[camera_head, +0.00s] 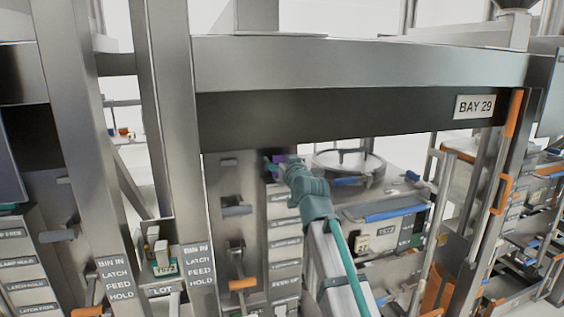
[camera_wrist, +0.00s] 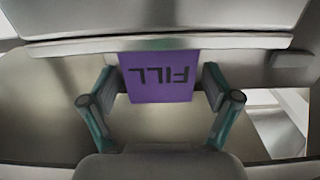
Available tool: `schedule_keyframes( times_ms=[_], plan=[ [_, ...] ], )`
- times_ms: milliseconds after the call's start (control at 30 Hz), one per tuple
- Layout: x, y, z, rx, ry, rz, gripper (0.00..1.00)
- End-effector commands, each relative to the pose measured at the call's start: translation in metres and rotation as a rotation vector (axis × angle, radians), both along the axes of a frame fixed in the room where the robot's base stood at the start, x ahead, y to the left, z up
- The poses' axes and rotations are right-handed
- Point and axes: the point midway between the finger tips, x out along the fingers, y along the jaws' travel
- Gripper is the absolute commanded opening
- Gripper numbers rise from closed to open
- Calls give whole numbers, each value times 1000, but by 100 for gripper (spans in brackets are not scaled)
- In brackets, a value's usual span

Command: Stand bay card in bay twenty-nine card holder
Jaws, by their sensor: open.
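A purple card (camera_wrist: 157,78) marked FILL, upside down in the wrist view, stands against a pale metal ledge (camera_wrist: 60,48). A small patch of purple (camera_head: 279,158) shows beside my gripper in the head view. My gripper (camera_wrist: 160,88) is open, with one teal-and-grey finger on each side of the card. Small gaps show between the fingers and the card's edges. In the head view, my gripper (camera_head: 272,164) is at the top of a grey column of labelled slots. Whether the ledge is the card holder I cannot tell.
A BAY 29 sign (camera_head: 474,106) is on the dark beam (camera_head: 330,115) above and right of my gripper. A machine with a round hopper (camera_head: 347,163) stands close on the right. Upright posts (camera_head: 170,110) and a labelled slot stack (camera_head: 283,240) crowd the left and below.

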Motion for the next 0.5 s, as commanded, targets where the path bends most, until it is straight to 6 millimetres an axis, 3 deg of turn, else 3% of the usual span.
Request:
schedule_keyframes(
  times_ms=[167, 500],
  plan=[
    [0, 0, 6, 0, 0, 0, 88],
    [-57, -23, -1, 1, -3, -1, 88]
  ],
)
